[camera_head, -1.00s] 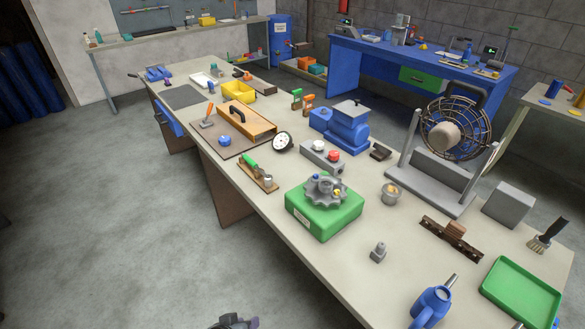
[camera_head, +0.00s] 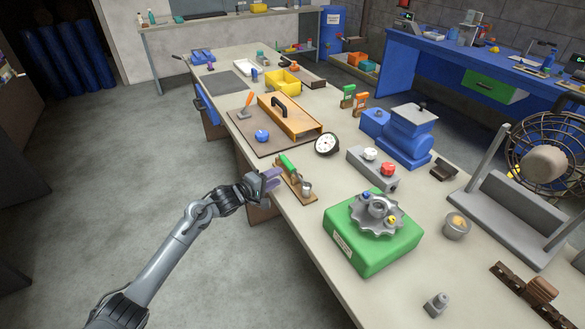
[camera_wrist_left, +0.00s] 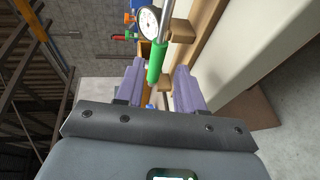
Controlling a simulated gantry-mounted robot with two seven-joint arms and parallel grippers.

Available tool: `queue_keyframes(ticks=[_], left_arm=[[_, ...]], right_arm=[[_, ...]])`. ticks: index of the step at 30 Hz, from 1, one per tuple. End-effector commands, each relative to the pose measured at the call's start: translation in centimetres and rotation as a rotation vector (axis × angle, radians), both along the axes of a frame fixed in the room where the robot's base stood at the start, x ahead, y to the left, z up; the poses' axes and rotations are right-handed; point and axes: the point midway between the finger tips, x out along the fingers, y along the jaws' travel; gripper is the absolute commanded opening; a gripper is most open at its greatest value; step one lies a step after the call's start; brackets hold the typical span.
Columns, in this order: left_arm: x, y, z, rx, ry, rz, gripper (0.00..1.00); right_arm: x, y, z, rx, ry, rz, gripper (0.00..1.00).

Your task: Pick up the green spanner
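The green spanner (camera_head: 289,164), with a green handle, rests on a small brown wooden holder (camera_head: 303,190) near the bench's left edge. In the left wrist view its green handle (camera_wrist_left: 156,64) and shiny shaft (camera_wrist_left: 164,22) show ahead of the fingers. My left gripper (camera_head: 272,178) is just left of the holder, at the bench edge, with its purple-grey fingers pointing towards the handle. In the left wrist view the gripper (camera_wrist_left: 158,85) is open, and the handle end appears in the gap between the fingers. It is not gripped. My right gripper is out of view.
A white-faced dial gauge (camera_head: 327,144) stands behind the holder. A grey two-button box (camera_head: 372,168) and a green block with a gear (camera_head: 372,238) lie to the right. A brown board (camera_head: 265,145) carries a wooden box. Open floor lies left of the bench.

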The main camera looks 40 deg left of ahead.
Motion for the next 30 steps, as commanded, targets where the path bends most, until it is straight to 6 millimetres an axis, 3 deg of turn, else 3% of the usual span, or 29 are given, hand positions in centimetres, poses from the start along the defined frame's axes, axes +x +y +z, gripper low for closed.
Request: queue_keyframes(ticks=[6, 16, 30], left_arm=[[2.7, -0.2, -0.6, 0.001, -0.001, 0.002, 0.38], [4.2, -0.4, -0.9, 0.003, 0.0, 0.0, 0.38], [8.6, -0.6, -1.6, 0.003, 0.001, 0.0, 0.38]], right_arm=[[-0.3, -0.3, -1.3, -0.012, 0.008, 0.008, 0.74], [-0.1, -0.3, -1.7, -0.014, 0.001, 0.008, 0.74], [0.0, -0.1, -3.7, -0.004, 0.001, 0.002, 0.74]])
